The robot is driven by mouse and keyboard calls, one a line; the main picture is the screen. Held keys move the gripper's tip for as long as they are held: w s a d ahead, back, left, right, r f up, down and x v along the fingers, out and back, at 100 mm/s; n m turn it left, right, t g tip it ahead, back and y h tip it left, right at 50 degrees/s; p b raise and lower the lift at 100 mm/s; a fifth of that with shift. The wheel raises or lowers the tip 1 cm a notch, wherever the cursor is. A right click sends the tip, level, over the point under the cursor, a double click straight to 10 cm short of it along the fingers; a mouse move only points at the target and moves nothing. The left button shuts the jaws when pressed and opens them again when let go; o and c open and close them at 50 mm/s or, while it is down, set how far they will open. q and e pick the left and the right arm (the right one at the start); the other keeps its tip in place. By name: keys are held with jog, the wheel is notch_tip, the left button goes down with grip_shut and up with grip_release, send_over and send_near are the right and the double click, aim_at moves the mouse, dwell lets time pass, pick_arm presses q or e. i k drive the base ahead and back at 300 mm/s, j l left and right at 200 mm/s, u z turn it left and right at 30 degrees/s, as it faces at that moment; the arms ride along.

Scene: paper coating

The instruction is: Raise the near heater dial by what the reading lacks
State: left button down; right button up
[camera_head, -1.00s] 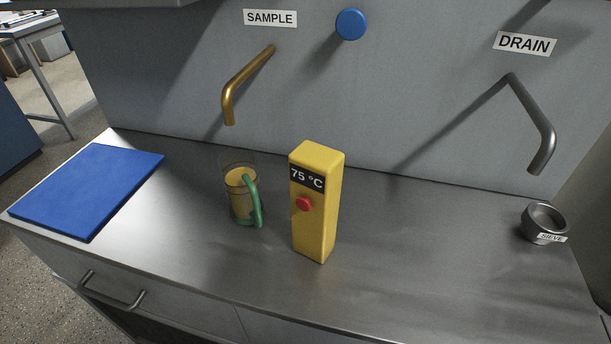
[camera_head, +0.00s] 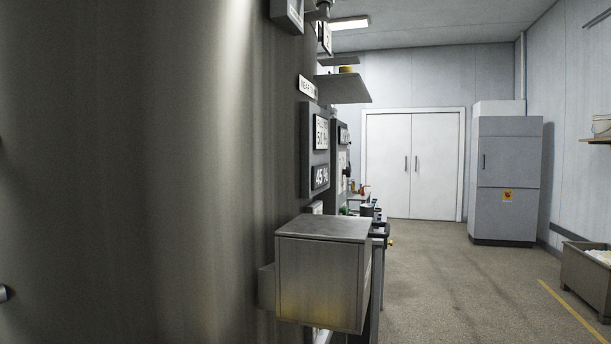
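The near heater dial cannot be made out in this view. A large brushed-metal cylinder (camera_head: 130,170) fills the left half, close to me. On its right side is a label (camera_head: 307,87) that seems to begin with "HEAT". Below it, a grey panel (camera_head: 309,150) seen edge-on carries two displays; the lower display (camera_head: 320,177) seems to read 45 %. The upper one is too oblique to read surely. The yellow thermometer block that read 75 °C a second ago is out of view. Neither of my grippers is in view.
A metal box (camera_head: 322,270) juts out from the cylinder's right side at close range. A grey cabinet (camera_head: 507,180) stands at the back right, beside white double doors (camera_head: 411,165). A metal bin (camera_head: 588,278) stands at the right. The floor (camera_head: 455,285) between is clear.

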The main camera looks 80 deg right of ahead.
aim_at(346, 171)
jog(key=k+l, duration=0.15)
jog(key=l, duration=0.4)
jog(key=k+l+z, duration=0.1)
jog(key=l, duration=0.45)
jog(key=k+l+z, duration=0.1)
jog(key=l, duration=0.5)
jog(key=k+l, duration=0.1)
jog(key=l, duration=0.45)
jog(key=k+l+z, duration=0.1)
jog(key=l, duration=0.5)
